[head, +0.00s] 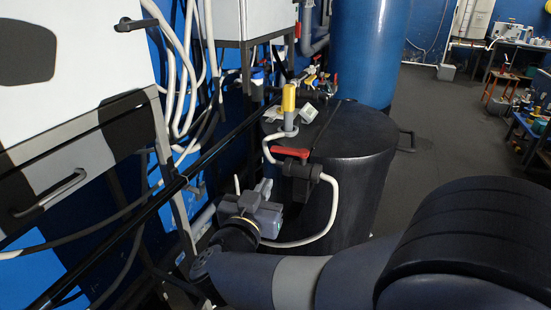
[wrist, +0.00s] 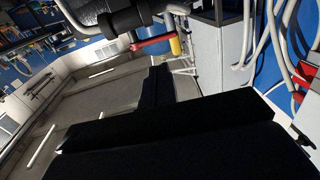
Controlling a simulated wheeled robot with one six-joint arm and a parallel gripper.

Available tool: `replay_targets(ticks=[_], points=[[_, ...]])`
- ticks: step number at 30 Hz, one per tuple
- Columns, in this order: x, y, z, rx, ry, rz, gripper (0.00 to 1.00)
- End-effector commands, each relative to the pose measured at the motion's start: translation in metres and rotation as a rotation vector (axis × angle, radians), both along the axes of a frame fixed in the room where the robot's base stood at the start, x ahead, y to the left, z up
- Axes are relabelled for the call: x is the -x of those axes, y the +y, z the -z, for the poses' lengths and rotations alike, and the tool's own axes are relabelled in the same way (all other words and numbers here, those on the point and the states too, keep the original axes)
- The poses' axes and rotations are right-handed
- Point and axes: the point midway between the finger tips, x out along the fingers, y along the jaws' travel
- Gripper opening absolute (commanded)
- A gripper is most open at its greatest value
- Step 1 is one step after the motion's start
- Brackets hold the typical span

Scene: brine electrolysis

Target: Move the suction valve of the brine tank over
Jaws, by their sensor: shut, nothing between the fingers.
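The black brine tank (head: 345,180) stands in the middle of the head view. A valve with a red lever handle (head: 290,152) and a dark body (head: 299,185) sits at its near upper side, joined to a white hose. The red handle (wrist: 150,42) also shows at the top of the wrist view, beside dark fittings. My gripper (wrist: 160,78) is shut and empty, its black fingers pointing up the wrist view toward the handle, with a visible gap. In the head view my wrist is just left of and below the valve; my fingertips are hard to make out there.
A yellow-topped fitting (head: 288,98) and several small valves are behind the red handle. White cabinets (head: 75,80) and loose hoses crowd the left. A blue column (head: 362,50) stands behind the tank. Open dark floor (head: 430,120) lies to the right, with cluttered benches beyond.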

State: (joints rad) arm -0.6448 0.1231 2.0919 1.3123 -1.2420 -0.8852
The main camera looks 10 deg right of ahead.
Motion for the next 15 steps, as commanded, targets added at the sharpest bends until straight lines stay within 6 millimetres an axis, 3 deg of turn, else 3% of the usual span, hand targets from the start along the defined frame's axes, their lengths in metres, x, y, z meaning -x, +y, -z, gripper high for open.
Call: replay_targets(ticks=[15], points=[[-0.075, -0.043, 0.001, -0.001, -0.002, 0.003, 0.00]])
